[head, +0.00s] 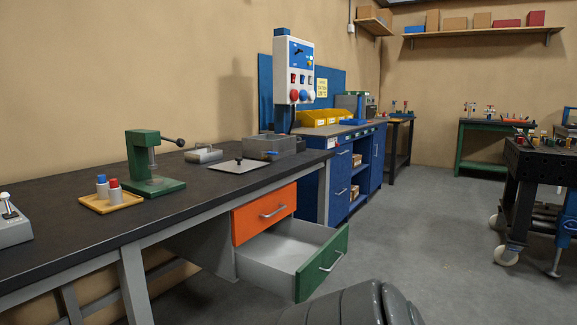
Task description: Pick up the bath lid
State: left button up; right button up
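A flat light-grey plate with a small black knob, which looks like the bath lid (225,166), lies on the dark bench top (60,210) in the head view. It is just in front of an open grey metal box (262,147), which looks like the bath. No gripper touches the lid. Neither of my grippers is in view. A dark grey rounded part at the bottom edge looks like part of my own arm, and no fingers show on it.
A green press (150,165), a wooden tray (112,203) with two small bottles and a grey tray (203,154) stand left of the lid. Below the bench, an open green-fronted drawer (322,264) juts into the floor space.

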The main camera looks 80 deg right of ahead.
aim_at(239, 165)
jog(key=z, duration=1.85)
